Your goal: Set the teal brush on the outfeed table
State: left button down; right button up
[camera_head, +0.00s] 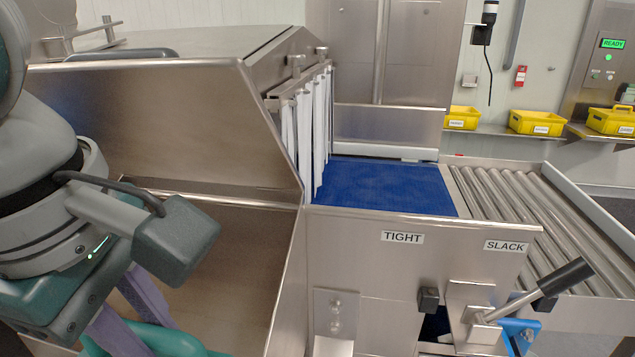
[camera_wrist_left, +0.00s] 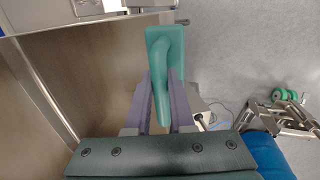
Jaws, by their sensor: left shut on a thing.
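My left gripper (camera_head: 153,338) is at the lower left of the head view, its purple fingers pointing down. It is shut on the teal brush (camera_head: 172,344), which is partly cut off by the bottom edge. In the left wrist view the brush (camera_wrist_left: 164,44) lies between the two fingers (camera_wrist_left: 163,78), its broad block beyond the tips and its handle running back between them. The brush is in front of the steel tunnel housing. The roller table (camera_head: 540,205), apparently the outfeed table, is at the right, past the blue belt. My right gripper is not in view.
The steel tunnel housing (camera_head: 150,125) with white strip curtains (camera_head: 318,130) stands between the brush and the blue belt (camera_head: 385,188). A black-handled lever (camera_head: 545,288) sticks out at the front, under the TIGHT and SLACK labels. Yellow bins (camera_head: 535,122) stand on a back shelf. The rollers look clear.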

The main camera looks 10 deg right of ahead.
aim_at(564, 259)
jog(key=k+j+z, duration=0.1)
jog(key=k+z, duration=0.45)
jog(key=i+l+z, duration=0.1)
jog(key=l, duration=0.4)
jog(key=i+l+z, duration=0.15)
jog(key=l, duration=0.3)
jog(key=i+l+z, duration=0.1)
jog(key=i+l, duration=0.25)
jog(key=i+l+z, duration=0.1)
jog(key=l, duration=0.4)
jog(key=i+l+z, duration=0.15)
jog(key=i+l, duration=0.2)
